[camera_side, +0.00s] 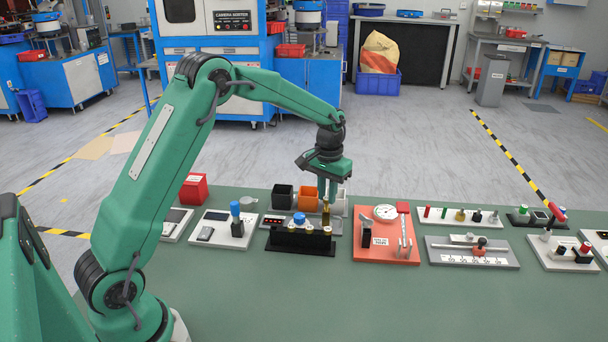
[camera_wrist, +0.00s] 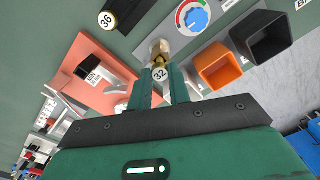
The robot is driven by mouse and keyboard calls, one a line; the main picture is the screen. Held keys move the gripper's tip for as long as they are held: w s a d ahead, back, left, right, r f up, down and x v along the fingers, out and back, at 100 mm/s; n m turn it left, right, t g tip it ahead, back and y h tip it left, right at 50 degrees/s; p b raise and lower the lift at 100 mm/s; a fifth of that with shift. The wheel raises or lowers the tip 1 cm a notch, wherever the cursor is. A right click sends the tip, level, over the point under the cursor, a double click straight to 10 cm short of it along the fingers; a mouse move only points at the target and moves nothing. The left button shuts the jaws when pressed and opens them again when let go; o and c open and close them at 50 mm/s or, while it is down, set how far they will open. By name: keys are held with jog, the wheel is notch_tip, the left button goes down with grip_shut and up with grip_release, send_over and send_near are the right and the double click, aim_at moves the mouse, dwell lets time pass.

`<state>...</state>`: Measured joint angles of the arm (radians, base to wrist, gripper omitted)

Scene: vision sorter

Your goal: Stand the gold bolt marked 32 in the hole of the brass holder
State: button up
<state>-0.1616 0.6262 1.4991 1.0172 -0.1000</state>
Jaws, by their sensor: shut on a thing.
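My gripper (camera_side: 321,190) points down over the back of the bench and is shut on the gold bolt (camera_side: 326,211). In the wrist view, my gripper (camera_wrist: 163,80) has its two green fingers on either side of the bolt (camera_wrist: 160,48), whose round white label reads 32. The bolt looks roughly upright in the side view, above or at the grey plate behind the black rack. I cannot tell whether its lower end touches anything. I cannot pick out the brass holder with certainty in either view.
A black rack (camera_side: 300,243) with several white-topped pieces stands in front; one label reads 36 (camera_wrist: 106,20). Black (camera_side: 282,198) and orange (camera_side: 307,199) bins stand behind. An orange-red gauge board (camera_side: 388,255) is to the right. The green bench front is clear.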

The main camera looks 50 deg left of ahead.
aim_at(327, 198)
jog(key=shift+f, duration=0.55)
dwell(0.4)
jog(key=o, duration=1.3)
jog(key=shift+o, duration=0.2)
jog(key=shift+r, duration=0.2)
jog(key=shift+r, duration=3.8)
